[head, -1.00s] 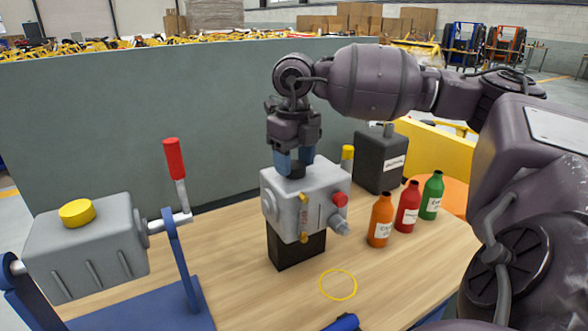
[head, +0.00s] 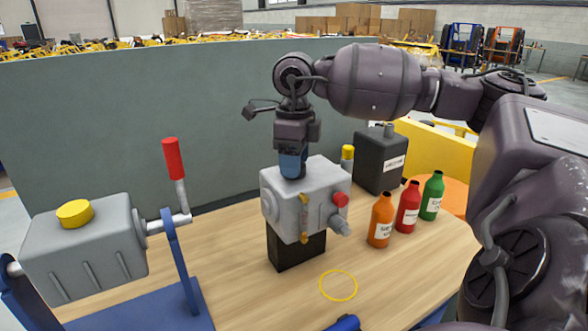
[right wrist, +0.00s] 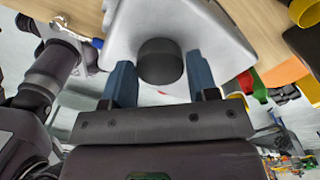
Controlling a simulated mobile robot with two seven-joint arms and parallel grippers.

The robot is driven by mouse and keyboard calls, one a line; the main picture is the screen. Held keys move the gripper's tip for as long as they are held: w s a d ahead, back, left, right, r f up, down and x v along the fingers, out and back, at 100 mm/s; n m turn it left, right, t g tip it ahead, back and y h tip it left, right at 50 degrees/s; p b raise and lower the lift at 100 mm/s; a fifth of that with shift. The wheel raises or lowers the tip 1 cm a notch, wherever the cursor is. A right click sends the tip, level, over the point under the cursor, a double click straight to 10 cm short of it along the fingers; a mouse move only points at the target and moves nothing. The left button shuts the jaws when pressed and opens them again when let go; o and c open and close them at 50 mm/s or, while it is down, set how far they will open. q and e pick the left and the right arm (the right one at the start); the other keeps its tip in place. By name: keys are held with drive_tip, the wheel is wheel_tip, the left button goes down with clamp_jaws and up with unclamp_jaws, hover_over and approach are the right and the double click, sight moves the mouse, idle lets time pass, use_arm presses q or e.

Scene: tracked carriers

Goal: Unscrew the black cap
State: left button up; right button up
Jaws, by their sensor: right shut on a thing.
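A grey housing (head: 322,190) stands on a black block (head: 293,250) on the wooden table. The black cap (right wrist: 160,62) sits on top of the housing, between the two blue fingers of my right gripper (right wrist: 162,78) in the right wrist view. In the head view my right gripper (head: 292,166) points straight down onto the housing's top and is shut on the cap, which the fingers mostly hide. My left gripper is not in view.
A yellow ring (head: 338,285) marks bare table in front. Orange (head: 381,220), red (head: 408,207) and green (head: 432,195) bottles and a black canister (head: 380,160) stand to the right. A grey drum with a yellow cap (head: 75,213) and a red-handled crank (head: 174,160) are at left.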

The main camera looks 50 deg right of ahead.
drive_tip(key=n, duration=0.3)
drive_tip(key=shift+f+n, duration=0.1)
drive_tip(key=shift+n, duration=0.8)
drive_tip(key=n, duration=0.2)
drive_tip(key=shift+n, duration=0.4)
drive_tip(key=n, duration=0.7)
drive_tip(key=shift+b, duration=0.4)
drive_tip(key=o, duration=0.7)
